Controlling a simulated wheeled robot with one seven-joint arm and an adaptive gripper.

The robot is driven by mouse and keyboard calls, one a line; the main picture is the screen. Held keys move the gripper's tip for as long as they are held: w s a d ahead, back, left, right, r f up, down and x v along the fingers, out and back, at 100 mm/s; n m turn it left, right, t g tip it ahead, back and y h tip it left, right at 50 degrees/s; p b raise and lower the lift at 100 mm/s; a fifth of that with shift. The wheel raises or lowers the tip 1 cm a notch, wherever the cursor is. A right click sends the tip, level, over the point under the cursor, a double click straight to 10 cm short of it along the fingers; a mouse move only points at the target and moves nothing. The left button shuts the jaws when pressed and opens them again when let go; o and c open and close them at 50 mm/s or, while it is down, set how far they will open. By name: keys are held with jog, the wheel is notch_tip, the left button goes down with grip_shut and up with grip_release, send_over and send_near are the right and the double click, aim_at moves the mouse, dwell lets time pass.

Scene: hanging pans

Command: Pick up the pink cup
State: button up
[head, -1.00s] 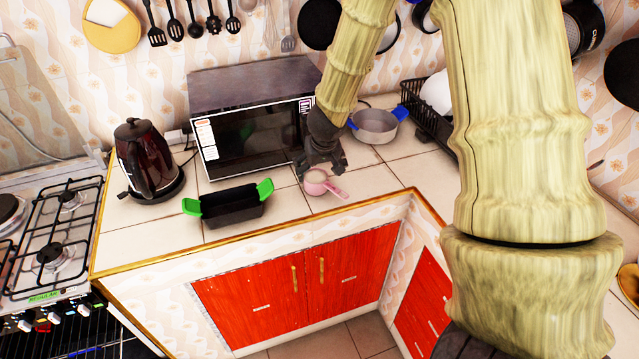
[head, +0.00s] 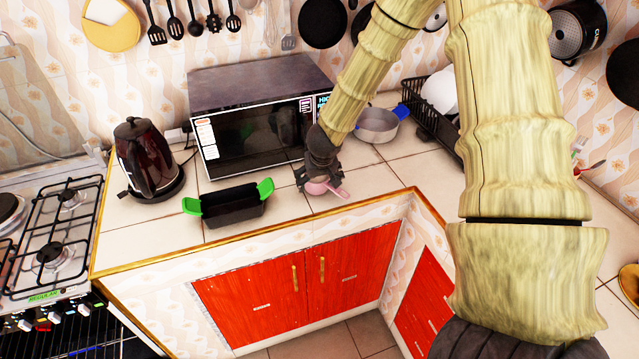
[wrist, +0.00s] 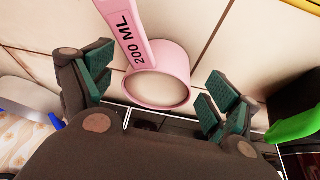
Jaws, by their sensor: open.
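The pink cup (head: 318,187) is a small measuring cup with a flat handle pointing to the lower right in the head view. It stands on the tiled counter in front of the microwave. In the wrist view the cup (wrist: 174,88) shows its round opening and a handle marked "200 ML". My gripper (head: 319,183) is at the cup from above, partly covering it in the head view. In the wrist view my gripper (wrist: 160,95) is open, with a green-padded finger on each side of the cup's bowl. Gaps show between the pads and the cup.
A black pan with green handles (head: 232,212) stands to the left of the cup. The microwave (head: 255,125) is just behind. A grey pot with blue handles (head: 375,128) and a dish rack (head: 433,120) are to the right. The counter's gold edge (head: 350,206) is close in front.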

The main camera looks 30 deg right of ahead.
jog(key=shift+w+d+f, duration=0.15)
jog(key=shift+w+f, duration=0.1)
jog(key=shift+f, duration=0.4)
jog(key=c, duration=1.2)
jog(key=shift+r, duration=0.25)
